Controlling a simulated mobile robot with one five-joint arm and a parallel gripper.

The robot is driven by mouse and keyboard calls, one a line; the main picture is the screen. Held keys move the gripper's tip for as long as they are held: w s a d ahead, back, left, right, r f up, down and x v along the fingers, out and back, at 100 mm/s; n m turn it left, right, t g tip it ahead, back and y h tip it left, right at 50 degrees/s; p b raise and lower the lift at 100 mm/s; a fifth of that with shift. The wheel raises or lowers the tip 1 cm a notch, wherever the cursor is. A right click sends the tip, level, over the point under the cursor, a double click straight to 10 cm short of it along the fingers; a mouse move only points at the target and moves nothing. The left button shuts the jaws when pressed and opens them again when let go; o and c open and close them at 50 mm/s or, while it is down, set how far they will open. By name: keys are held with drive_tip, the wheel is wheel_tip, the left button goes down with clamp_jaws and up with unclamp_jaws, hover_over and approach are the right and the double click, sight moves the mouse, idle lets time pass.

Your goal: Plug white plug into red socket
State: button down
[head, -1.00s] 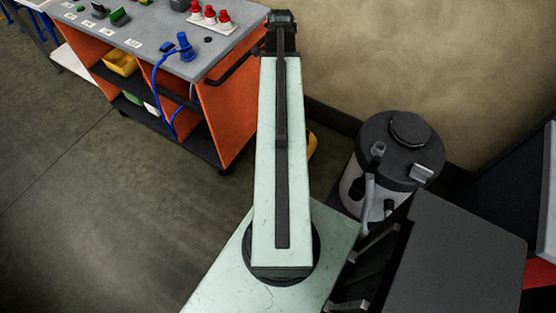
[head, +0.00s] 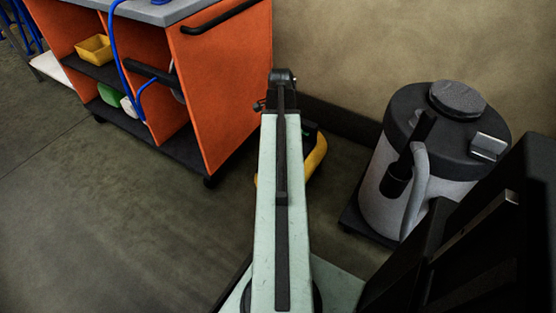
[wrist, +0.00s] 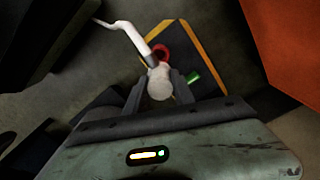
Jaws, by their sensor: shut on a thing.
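My gripper (wrist: 156,93) shows in the wrist view, with its two dark fingers closed on the white plug (wrist: 159,83). The plug's rounded white end faces the camera. A red ring-shaped part (wrist: 161,51), which looks like the red socket, lies just beyond the plug on a dark, yellow-edged box (wrist: 181,38). The plug overlaps its near side in the picture, and I cannot tell whether they touch. In the head view the box shows as a yellow and dark shape (head: 315,158) on the floor, partly behind my arm. My gripper's fingers are hidden there.
An orange cart (head: 222,85) stands at the upper left, with a blue cable (head: 117,55). A grey and black canister (head: 400,200) stands at the right. A white pipe-like piece (wrist: 126,32) runs near the red part. Open floor (head: 120,220) lies at the left.

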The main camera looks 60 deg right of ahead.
drive_tip(key=shift+f, duration=0.6)
wheel_tip(320, 180, down, 7)
drive_tip(key=b, duration=0.6)
drive_tip(key=shift+b, duration=0.35)
drive_tip(key=shift+f+b, duration=0.25)
drive_tip(key=shift+b, duration=0.05)
drive_tip(key=shift+f+b, duration=0.45)
drive_tip(key=shift+f, duration=0.05)
drive_tip(key=shift+f+b, duration=1.15)
drive_tip(key=shift+b, duration=0.05)
drive_tip(key=c, duration=1)
unclamp_jaws()
drive_tip(key=shift+r, duration=0.1)
